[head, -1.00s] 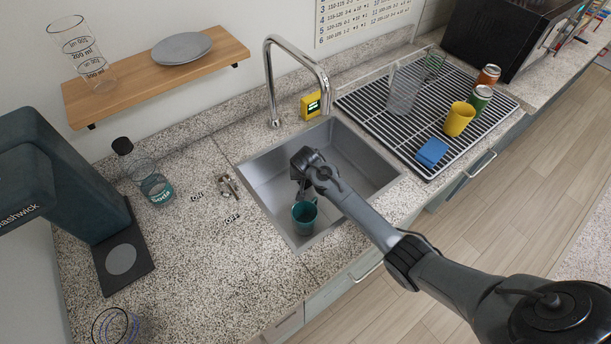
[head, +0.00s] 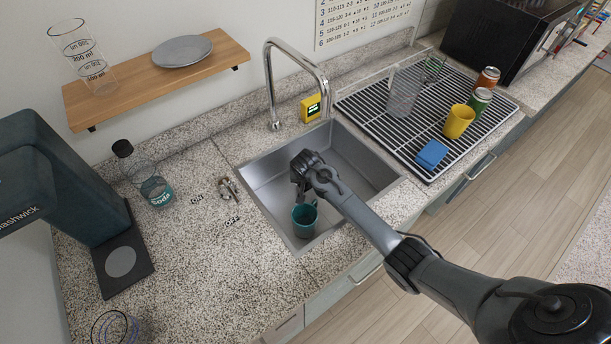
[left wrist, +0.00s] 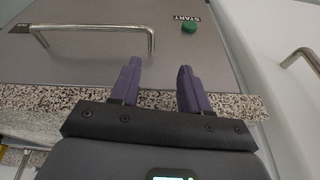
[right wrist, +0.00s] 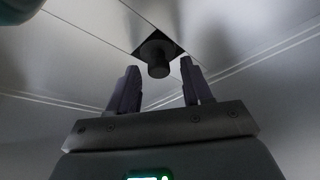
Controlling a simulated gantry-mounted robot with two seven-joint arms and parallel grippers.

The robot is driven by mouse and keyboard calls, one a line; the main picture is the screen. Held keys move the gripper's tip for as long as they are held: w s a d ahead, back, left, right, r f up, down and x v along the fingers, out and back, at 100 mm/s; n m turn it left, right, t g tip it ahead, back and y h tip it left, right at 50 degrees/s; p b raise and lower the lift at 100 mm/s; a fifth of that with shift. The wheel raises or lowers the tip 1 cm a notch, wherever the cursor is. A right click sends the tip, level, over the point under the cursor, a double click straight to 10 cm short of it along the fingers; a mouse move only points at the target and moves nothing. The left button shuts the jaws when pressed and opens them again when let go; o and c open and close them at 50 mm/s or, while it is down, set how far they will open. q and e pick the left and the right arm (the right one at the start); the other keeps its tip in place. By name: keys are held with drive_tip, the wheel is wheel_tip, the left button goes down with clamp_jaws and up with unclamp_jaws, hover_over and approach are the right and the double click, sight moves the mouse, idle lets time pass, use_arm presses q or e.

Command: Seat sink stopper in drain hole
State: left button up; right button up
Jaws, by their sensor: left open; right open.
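The dark stopper (right wrist: 158,58), a disc with a round knob, shows in the right wrist view. It lies at the dark square drain hole (right wrist: 141,44), with dark corners of the hole showing around the disc. I cannot tell how deep it sits. My right gripper (right wrist: 161,76) is open and empty, its fingertips either side of the knob in the picture and apart from it. In the head view the right gripper (head: 300,188) is low inside the steel sink (head: 355,165), and the arm hides the stopper. My left gripper (left wrist: 157,66) is open and empty, outside the head view.
A teal mug (head: 304,218) stands in the sink close to the right gripper; its edge also shows in the right wrist view (right wrist: 15,8). The faucet (head: 270,85) rises behind. A drying rack (head: 400,130) lies right. The left gripper faces a handled grey panel (left wrist: 100,65).

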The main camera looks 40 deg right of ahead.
drive_tip(key=v, duration=1.2)
drive_tip(key=shift+w+r, duration=0.1)
